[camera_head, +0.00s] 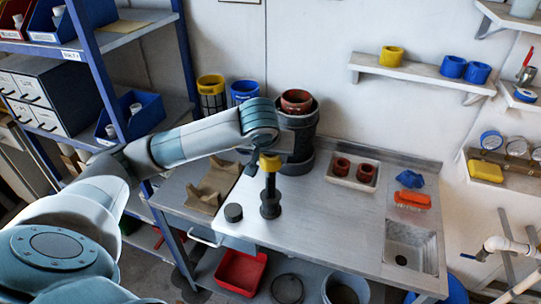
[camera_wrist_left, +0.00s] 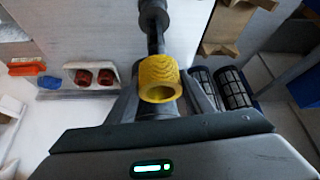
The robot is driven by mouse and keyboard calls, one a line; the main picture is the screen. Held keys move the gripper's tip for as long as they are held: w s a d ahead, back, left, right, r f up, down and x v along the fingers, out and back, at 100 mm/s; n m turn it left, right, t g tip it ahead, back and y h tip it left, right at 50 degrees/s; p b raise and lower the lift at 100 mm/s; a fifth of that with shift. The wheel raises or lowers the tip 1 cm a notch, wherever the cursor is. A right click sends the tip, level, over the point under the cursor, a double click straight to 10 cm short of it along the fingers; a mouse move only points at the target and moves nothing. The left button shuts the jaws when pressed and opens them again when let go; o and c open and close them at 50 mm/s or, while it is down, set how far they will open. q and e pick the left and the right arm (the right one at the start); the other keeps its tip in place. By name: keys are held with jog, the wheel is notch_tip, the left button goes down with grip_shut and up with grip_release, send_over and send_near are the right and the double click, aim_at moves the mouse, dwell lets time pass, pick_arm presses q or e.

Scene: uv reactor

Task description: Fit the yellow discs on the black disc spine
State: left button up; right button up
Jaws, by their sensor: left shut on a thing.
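The black disc spine (camera_head: 270,188) stands upright on the front left of the metal bench. It also shows in the left wrist view (camera_wrist_left: 153,38), running up behind the ring. My left gripper (camera_head: 268,158) is over the top of the spine and shut on a yellow disc (camera_head: 270,164), a thick ring. In the left wrist view the yellow disc (camera_wrist_left: 158,72) sits between the fingers with its hole facing the camera. It is in line with the spine's top end; I cannot tell whether it is around it. Another yellow disc (camera_head: 392,56) rests on the wall shelf. My right gripper is not in view.
A dark stacked column (camera_head: 297,150) stands right behind the gripper. Mid-bench is clear.

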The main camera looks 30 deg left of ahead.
pick_arm(q)
jog(key=shift+b, duration=1)
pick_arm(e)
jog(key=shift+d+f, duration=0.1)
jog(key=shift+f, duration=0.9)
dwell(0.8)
pick_arm(q)
jog(key=shift+s+a+f, duration=0.1)
jog(key=shift+a+f, duration=0.05)
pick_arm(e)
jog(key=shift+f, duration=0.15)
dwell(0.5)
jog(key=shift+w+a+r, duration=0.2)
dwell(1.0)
pick_arm(q)
jog(key=shift+b, duration=0.35)
jog(key=shift+f, duration=0.3)
jog(key=shift+b, duration=0.3)
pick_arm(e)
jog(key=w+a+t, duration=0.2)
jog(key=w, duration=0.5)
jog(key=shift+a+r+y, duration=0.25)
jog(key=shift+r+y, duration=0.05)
